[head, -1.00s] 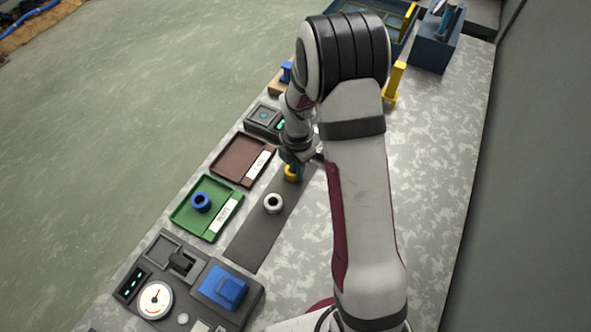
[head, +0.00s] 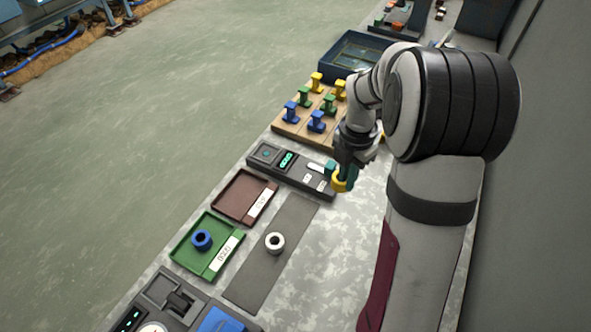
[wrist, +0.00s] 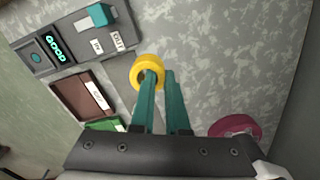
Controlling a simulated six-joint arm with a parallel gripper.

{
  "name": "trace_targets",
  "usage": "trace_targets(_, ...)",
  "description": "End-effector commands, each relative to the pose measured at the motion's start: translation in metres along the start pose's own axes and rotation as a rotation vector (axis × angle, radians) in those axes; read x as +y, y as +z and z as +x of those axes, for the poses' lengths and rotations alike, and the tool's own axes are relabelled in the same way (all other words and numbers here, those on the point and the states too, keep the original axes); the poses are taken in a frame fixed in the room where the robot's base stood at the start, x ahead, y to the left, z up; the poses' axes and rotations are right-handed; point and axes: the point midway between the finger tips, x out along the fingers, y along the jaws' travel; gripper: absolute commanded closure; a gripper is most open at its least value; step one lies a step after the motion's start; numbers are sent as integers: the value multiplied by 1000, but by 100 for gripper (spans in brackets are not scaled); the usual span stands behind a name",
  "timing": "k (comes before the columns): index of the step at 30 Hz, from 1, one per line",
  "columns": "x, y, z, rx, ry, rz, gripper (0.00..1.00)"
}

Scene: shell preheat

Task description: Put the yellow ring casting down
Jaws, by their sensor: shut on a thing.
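The yellow ring casting (head: 339,182) is held in my gripper (head: 343,172), above the bench near the right end of the dark device with the green display. In the wrist view the yellow ring (wrist: 148,64) hangs at the teal fingertips (wrist: 158,76), with one finger overlapping its lower rim. The gripper is shut on the ring's wall. From these views I cannot tell exactly how high the ring is above the bench.
A green tray (head: 185,250) holds a blue ring (head: 202,239). A brown tray (head: 232,202) looks empty. The dark device (head: 268,157) and a wooden board with colored pegs (head: 288,127) lie beyond. Bare bench (head: 335,255) lies right of the strip.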

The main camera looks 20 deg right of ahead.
Motion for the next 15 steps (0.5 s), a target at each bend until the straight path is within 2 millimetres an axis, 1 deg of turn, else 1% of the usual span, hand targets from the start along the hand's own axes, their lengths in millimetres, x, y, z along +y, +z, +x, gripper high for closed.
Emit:
trace_targets(1, 20, 9, -3, -3, 0, -5, 100)
trace_targets(3, 49, 21, -8, -2, -3, -7, 100)
trace_targets(5, 75, 28, -12, -3, -5, -8, 100)
trace_targets(6, 92, 32, -14, -3, -5, -7, 100)
trace_targets(9, 126, 36, -19, -2, -4, -2, 100)
trace_targets(12, 147, 36, -23, -2, 0, 5, 100)
trace_targets(15, 159, 34, -23, 0, 2, 9, 100)
